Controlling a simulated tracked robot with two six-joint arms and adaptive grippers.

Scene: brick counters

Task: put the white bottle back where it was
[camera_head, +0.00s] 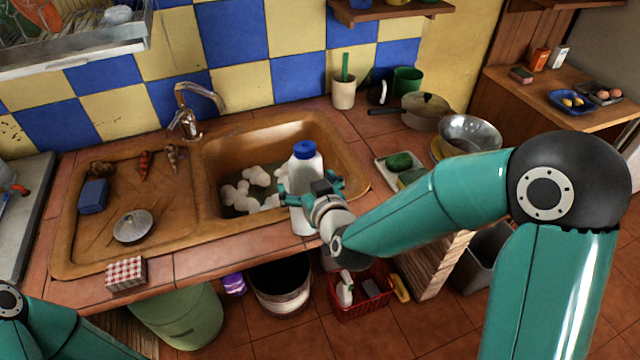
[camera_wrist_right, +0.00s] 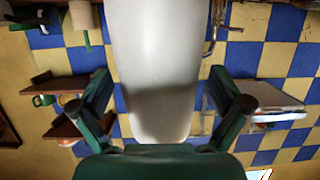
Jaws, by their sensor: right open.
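The white bottle (camera_head: 306,168) with a blue cap is upright at the front rim of the sink, above the counter's front edge. Whether its base rests on the counter is hard to tell. My right gripper (camera_head: 311,190) is open, with its fingers on either side of the bottle's body. In the right wrist view the bottle (camera_wrist_right: 156,60) fills the middle between the spread fingers of my right gripper (camera_wrist_right: 160,78), with a gap on each side. My left gripper is out of view; only part of my left arm shows at the lower left.
The brown sink (camera_head: 345,165) holds several white foam-like lumps (camera_head: 257,176). A checkered box (camera_head: 125,273) sits on the front counter edge. Right of the sink are a tray with green items (camera_head: 400,163), a lidded pan (camera_head: 426,110) and a metal bowl (camera_head: 470,133). A red basket (camera_head: 362,303) stands below.

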